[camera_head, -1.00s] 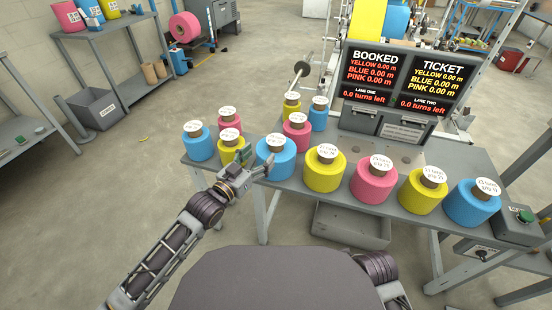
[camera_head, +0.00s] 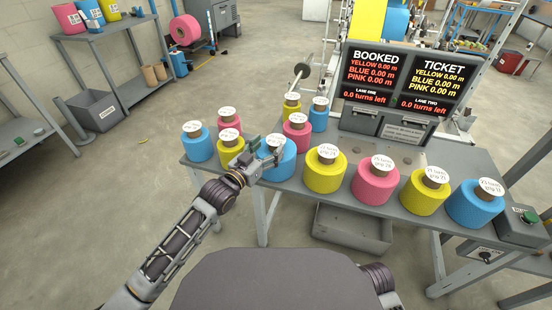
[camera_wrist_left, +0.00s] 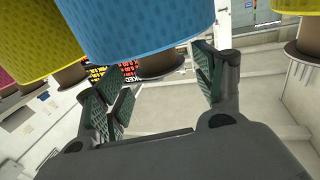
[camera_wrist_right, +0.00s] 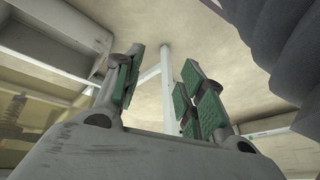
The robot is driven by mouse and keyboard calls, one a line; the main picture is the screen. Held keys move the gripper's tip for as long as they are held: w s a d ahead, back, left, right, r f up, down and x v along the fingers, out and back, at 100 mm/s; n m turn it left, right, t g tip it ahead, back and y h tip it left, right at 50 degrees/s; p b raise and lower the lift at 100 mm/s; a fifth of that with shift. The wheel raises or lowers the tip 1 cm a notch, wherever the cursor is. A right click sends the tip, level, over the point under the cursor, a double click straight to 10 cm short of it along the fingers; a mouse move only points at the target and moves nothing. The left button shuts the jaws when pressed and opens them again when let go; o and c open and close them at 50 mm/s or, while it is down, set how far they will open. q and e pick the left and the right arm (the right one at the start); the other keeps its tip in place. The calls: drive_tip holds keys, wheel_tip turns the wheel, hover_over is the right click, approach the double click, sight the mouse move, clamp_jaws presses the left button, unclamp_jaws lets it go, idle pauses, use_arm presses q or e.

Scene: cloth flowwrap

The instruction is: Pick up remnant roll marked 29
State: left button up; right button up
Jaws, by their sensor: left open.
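Several yellow, blue and pink rolls with brown cores and round white labels stand on the grey table. The front pink roll (camera_head: 374,182) has a label whose last figures look like 29, but the print is too small to be sure. My right gripper (camera_wrist_right: 160,88) is open and empty.
Close neighbours are a yellow roll (camera_head: 325,172) to the right and another yellow roll (camera_head: 230,151) to the left. A display board (camera_head: 408,80) stands behind. The grey table (camera_head: 300,205) has a bin (camera_head: 352,229) beneath it.

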sight(272, 146)
drive_tip(key=shift+r, duration=0.1)
use_arm(q)
drive_tip(key=shift+w+d, duration=0.1)
drive_tip(key=shift+w, duration=0.05)
drive_tip(key=shift+w+d+f+b, duration=0.1)
drive_tip(key=shift+w+d+b, duration=0.1)
drive_tip(key=shift+b, duration=0.1)
drive_tip(key=shift+w+d+f+b, duration=0.15)
drive_tip(key=shift+w+d+b, duration=0.2)
drive_tip(key=shift+w, duration=0.2)
drive_tip(key=shift+b+x, duration=0.55)
drive_tip(key=shift+x, duration=0.95)
use_arm(e)
drive_tip(key=shift+t+y, duration=0.4)
drive_tip(key=shift+t, duration=0.2)
drive_tip(key=shift+w+a+f, duration=0.2)
drive_tip(key=shift+f, duration=0.6)
drive_tip(key=shift+w+a+f, duration=0.15)
drive_tip(key=shift+a+f, duration=0.1)
drive_tip(key=shift+f, duration=0.5)
drive_tip(key=shift+w+a+f, duration=0.2)
drive_tip(key=shift+f, duration=0.6)
use_arm(q)
drive_tip(key=c, duration=1.5)
